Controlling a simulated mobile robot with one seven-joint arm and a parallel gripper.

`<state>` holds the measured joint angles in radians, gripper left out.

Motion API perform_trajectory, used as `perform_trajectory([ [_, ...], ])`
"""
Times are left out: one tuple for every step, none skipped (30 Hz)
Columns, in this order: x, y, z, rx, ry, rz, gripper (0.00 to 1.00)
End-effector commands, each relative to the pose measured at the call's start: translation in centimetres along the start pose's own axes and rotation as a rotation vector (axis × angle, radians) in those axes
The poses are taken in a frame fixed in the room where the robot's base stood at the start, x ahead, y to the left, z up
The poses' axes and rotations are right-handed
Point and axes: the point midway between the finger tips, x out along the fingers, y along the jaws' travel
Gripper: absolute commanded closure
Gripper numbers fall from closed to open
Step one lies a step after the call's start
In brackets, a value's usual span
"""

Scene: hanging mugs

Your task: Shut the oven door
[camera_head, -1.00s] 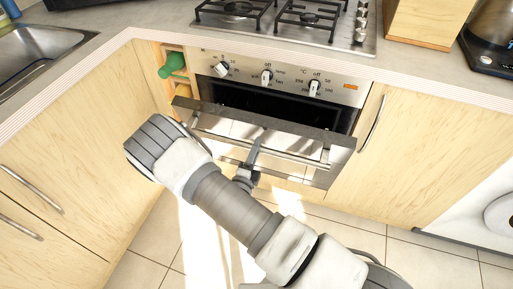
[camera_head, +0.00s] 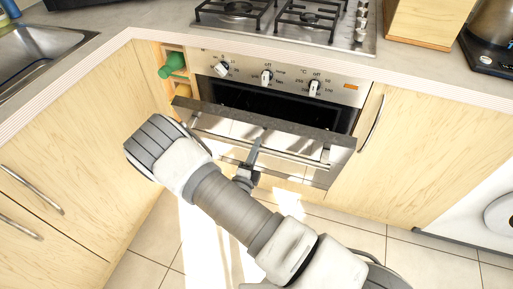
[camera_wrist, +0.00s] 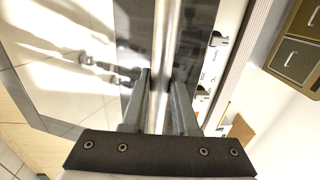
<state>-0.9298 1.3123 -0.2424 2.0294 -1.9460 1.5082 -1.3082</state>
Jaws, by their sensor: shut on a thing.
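The oven door (camera_head: 215,126) is partly open, tilted outward below the control panel, with a dark gap above it into the oven (camera_head: 285,104). A metal bar handle (camera_head: 295,157) runs across the door's front. My gripper (camera_head: 257,146) is at the middle of the handle. In the wrist view, the two fingers of my gripper (camera_wrist: 158,88) lie on either side of the handle bar (camera_wrist: 163,45), closed around it. The glossy door front (camera_wrist: 75,60) fills the left of that view. The lower part of the door is partly hidden by my arm.
The control panel with knobs (camera_head: 267,77) is above the door, under the gas hob (camera_head: 290,22). Wooden cabinets stand left (camera_head: 60,180) and right (camera_head: 420,150). A green bottle (camera_head: 172,65) is in the narrow rack left of the oven. The tiled floor (camera_head: 345,230) in front is clear.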

Motion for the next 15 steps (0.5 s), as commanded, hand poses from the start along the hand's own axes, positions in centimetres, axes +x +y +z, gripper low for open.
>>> perform_trajectory([
  [0.0,0.0,0.0,0.000,0.000,0.000,1.00],
  [0.1,-0.1,0.0,0.000,0.000,-0.001,1.00],
  [0.3,-0.2,0.0,0.000,0.001,-0.001,1.00],
  [0.5,-0.3,0.0,0.001,0.001,-0.001,1.00],
  [0.9,-0.5,0.0,0.001,0.001,-0.002,1.00],
  [1.7,-0.8,0.0,0.002,0.002,-0.004,1.00],
  [2.3,-1.1,0.0,0.002,0.003,-0.003,1.00],
  [3.1,-1.4,0.0,0.002,0.002,-0.001,1.00],
  [4.3,-1.9,0.0,0.003,0.003,0.007,1.00],
  [5.0,-2.2,-0.1,0.003,0.003,0.019,1.00],
  [5.7,-2.4,0.0,0.003,0.003,0.032,1.00],
  [6.5,-2.5,0.0,0.004,0.003,0.051,1.00],
  [7.2,-2.6,0.0,0.003,0.003,0.065,1.00],
  [7.9,-2.7,-0.1,0.003,0.004,0.078,1.00],
  [8.8,-2.8,0.0,0.002,0.002,0.091,1.00],
])
